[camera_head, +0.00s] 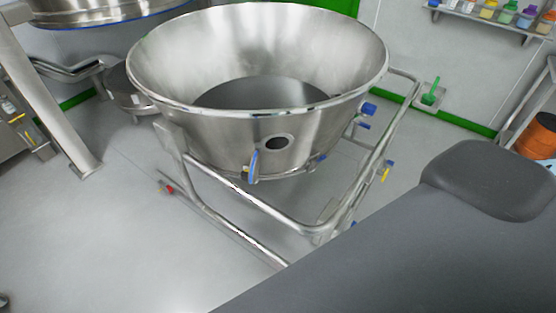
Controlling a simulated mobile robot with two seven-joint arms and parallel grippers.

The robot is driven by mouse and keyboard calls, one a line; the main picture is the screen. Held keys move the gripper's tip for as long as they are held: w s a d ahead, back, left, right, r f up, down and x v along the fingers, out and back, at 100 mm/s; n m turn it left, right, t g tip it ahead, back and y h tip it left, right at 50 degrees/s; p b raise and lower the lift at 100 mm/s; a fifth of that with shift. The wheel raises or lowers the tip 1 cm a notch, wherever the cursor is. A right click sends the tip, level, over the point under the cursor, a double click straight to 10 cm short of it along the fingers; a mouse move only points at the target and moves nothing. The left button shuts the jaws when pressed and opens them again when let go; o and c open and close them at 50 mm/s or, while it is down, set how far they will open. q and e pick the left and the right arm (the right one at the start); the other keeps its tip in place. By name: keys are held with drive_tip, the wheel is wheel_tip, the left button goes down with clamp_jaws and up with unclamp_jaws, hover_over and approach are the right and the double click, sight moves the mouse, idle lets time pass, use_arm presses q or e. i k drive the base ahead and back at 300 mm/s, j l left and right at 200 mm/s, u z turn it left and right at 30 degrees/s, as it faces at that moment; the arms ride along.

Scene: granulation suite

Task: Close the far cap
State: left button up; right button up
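A large steel bowl (210,125) stands on a wheeled tube-frame trolley. A round port (278,143) on its near wall shows a dark opening. A blue-edged flap or handle (253,165) hangs just left of this port; I cannot tell whether it is a cap. Blue parts (368,109) stick out at the bowl's right side, and it is unclear whether one is the far cap. The bowl's far outer wall is hidden. A smooth grey shape, likely part of my own arm, fills the lower right. Neither gripper is in view.
The trolley frame (235,194) surrounds the bowl low down. A steel column (48,100) and another steel vessel (105,12) stand at left. A shelf of bottles (490,20) hangs at upper right, with an orange drum (538,138) below.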

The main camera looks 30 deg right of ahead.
sight(250, 176)
drive_tip(key=i+j+z, duration=0.1)
drive_tip(key=z, duration=0.25)
drive_tip(key=i+j+z, duration=0.1)
drive_tip(key=j+z, duration=0.4)
drive_tip(key=z, duration=0.2)
drive_tip(key=i+j+z, duration=0.15)
drive_tip(key=j+z, duration=0.2)
drive_tip(key=j, duration=0.15)
drive_tip(key=j+z, duration=0.35)
drive_tip(key=j, duration=0.2)
drive_tip(key=z, duration=0.4)
drive_tip(key=i+j, duration=0.05)
